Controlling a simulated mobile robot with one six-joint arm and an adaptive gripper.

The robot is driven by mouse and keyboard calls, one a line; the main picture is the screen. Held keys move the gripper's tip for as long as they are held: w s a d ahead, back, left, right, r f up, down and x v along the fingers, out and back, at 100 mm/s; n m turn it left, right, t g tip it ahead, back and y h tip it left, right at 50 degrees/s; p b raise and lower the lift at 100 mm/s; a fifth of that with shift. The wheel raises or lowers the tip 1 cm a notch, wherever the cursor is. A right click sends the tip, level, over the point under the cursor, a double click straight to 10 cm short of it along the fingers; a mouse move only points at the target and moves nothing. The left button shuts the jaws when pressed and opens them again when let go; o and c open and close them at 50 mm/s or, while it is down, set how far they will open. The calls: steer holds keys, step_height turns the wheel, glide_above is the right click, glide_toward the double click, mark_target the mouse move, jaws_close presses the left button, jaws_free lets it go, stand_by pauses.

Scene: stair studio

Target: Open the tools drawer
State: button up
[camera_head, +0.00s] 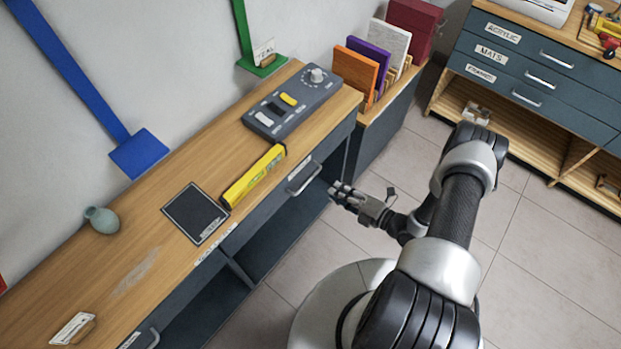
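A wooden-topped bench (160,225) runs along the wall, with dark drawers under its top. One drawer front (272,208) faces me below the yellow level and looks shut. Its pale bar handle (303,179) sticks out near its right part. A white label (215,244) on the bench front, left of it, is too small to read, so I cannot tell which drawer is tools. My gripper (340,193) is just right of the handle, in front of the bench, fingers pointing left. It appears apart from the handle and holds nothing visible. Its finger gap is unclear.
On the bench are a yellow level (254,175), a grey control box (292,103), a black mat (195,213) and a vase (102,220). A cabinet (535,75) labelled acrylic, mats and frames stands right. Tiled floor (520,270) between is clear.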

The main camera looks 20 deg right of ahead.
mark_target(311, 177)
steer(key=b+x, duration=0.2)
steer(key=x, duration=0.9)
steer(key=shift+w+a, duration=0.25)
steer(key=shift+w, duration=0.1)
steer(key=shift+c, duration=0.3)
jaws_close()
